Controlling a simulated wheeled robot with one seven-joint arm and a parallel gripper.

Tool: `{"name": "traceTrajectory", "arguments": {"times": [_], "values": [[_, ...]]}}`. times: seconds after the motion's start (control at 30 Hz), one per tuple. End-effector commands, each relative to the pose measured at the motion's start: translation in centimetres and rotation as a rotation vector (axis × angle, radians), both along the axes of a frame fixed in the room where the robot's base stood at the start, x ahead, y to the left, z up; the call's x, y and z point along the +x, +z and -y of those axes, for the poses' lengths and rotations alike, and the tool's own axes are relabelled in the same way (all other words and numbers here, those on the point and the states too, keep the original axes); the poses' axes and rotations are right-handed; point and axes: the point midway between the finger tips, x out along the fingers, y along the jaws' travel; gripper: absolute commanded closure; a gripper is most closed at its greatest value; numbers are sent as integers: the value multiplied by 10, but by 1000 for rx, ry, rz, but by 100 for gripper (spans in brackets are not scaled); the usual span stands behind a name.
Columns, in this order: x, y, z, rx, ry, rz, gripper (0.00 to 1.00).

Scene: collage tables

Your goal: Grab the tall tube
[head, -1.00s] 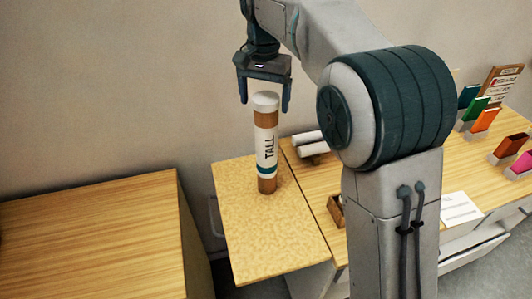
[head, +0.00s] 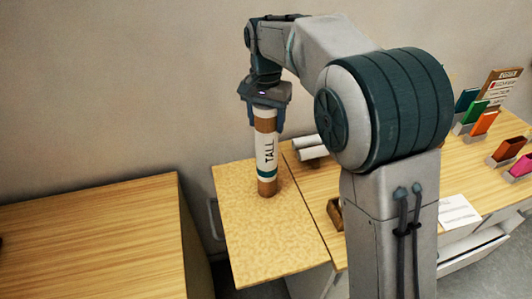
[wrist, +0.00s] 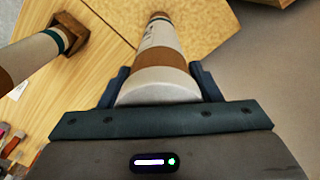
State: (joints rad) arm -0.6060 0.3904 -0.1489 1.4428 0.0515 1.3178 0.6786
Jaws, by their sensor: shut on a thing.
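The tall tube (head: 266,153) stands upright on the speckled tan board (head: 290,240) at the left end of the table. It is brown and white with a teal band and the word TALL. My gripper (head: 265,112) points down over it, with its fingers on either side of the tube's top, shut on it. In the wrist view the tube's white cap (wrist: 157,86) sits between the two fingers, and its body runs down to the board.
White tubes (head: 311,146) lie behind, right of the tall tube, partly hidden by my arm. A small brown box (head: 335,212) and a white card (head: 457,210) are on the table. A bare wooden table (head: 90,240) is at left.

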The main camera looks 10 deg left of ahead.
Motion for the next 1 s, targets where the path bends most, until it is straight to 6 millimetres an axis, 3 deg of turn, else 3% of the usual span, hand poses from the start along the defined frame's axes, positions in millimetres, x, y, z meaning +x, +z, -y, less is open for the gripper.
{"name": "traceTrajectory", "arguments": {"times": [0.27,0.53,0.63,0.7,1.0], "values": [[0,5,0,1,0,1,81],[1,41,0,3,0,5,81],[17,54,20,1,-7,3,87],[28,64,32,0,-7,3,100],[62,98,74,0,-3,2,100]]}}
